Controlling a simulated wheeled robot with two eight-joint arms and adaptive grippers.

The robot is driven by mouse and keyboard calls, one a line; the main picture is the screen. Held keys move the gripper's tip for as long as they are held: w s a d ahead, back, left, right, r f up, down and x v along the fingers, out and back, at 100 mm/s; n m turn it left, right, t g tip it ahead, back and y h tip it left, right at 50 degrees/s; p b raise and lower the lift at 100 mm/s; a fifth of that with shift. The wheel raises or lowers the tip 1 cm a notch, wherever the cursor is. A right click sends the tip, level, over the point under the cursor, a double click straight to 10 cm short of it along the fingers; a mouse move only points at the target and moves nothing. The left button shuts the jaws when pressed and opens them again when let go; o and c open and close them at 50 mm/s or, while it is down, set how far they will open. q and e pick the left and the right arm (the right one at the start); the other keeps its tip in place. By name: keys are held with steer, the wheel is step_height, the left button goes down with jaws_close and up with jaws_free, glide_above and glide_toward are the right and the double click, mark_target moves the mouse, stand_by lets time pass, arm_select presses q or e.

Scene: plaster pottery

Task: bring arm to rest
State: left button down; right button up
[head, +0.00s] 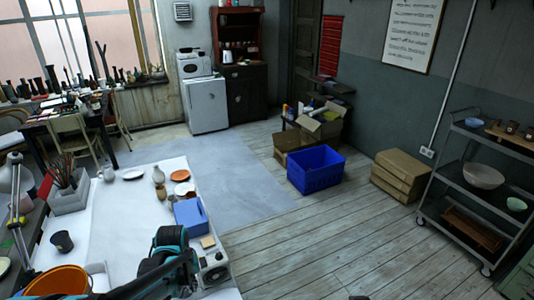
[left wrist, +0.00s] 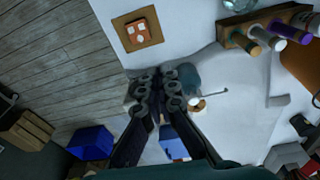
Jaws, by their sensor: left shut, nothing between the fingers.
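My left arm (head: 168,262), black and teal, reaches over the near end of the white-covered table (head: 112,230) in the head view. In the left wrist view my left gripper (left wrist: 156,88) has its dark jointed fingers together, with nothing held between them. It is above the table, and part of the tabletop behind it is hidden. My right gripper does not show in either view.
A blue box (head: 191,216), a white device with a dial (head: 213,264), a dark cup (head: 62,241) and an orange bucket (head: 62,282) are near the arm. A blue crate (head: 315,170) stands on the floor.

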arm_select(q)
steer(key=s+d+m+t+b, duration=0.2)
steer(key=s+b, duration=0.3)
steer(key=s, duration=0.1)
steer(key=s+d+m+t+b, duration=0.2)
steer(key=s+d+t+b, duration=0.1)
steer(key=s+b, duration=0.3)
steer(key=shift+s+f+t, duration=0.3)
steer(key=shift+s, duration=0.25)
